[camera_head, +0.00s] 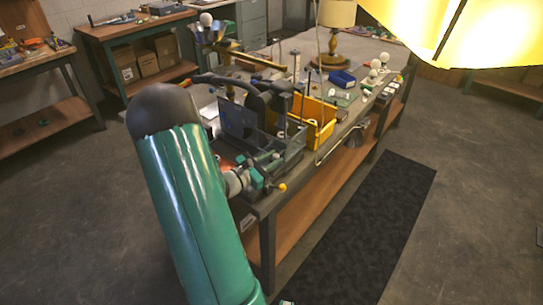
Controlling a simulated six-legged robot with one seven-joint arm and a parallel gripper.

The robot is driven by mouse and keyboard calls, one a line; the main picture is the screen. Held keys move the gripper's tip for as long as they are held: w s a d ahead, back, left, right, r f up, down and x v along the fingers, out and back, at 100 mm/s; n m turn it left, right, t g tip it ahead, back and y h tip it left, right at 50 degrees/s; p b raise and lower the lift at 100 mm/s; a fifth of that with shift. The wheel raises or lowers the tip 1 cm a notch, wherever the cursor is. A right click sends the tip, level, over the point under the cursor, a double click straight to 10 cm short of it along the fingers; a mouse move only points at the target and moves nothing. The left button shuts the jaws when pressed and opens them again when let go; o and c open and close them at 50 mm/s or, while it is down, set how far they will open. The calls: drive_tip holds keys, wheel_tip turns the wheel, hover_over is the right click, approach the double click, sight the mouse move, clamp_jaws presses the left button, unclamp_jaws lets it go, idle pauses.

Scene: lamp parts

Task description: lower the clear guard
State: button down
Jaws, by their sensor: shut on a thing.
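A machine with a grey box-like body (291,153) stands at the near end of the long bench. My arm rises in front of it, and a black curved part reaches over it. My gripper (283,90) is small and partly hidden at the far end of that black part, above the machine. It is shut on what appears to be the clear guard, whose see-through edges are too faint to trace. A dark upright panel (237,119) stands beside the black part. My arm hides the machine's left side.
A yellow bin (321,132) stands just behind the machine, with a blue bin (342,79) farther back. White bulbs (375,64) and a lamp (336,18) stand along the bench. A bright yellow shade (470,30) fills the upper right. The floor beside the dark mat (370,220) is clear.

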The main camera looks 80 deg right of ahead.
drive_tip(key=shift+f, duration=0.3)
drive_tip(key=c, duration=1.2)
unclamp_jaws()
drive_tip(key=shift+w+a+r, duration=0.1)
drive_tip(key=shift+w+a, duration=0.1)
drive_tip(key=shift+a, duration=0.05)
drive_tip(key=v, duration=1.3)
drive_tip(key=shift+a, duration=0.15)
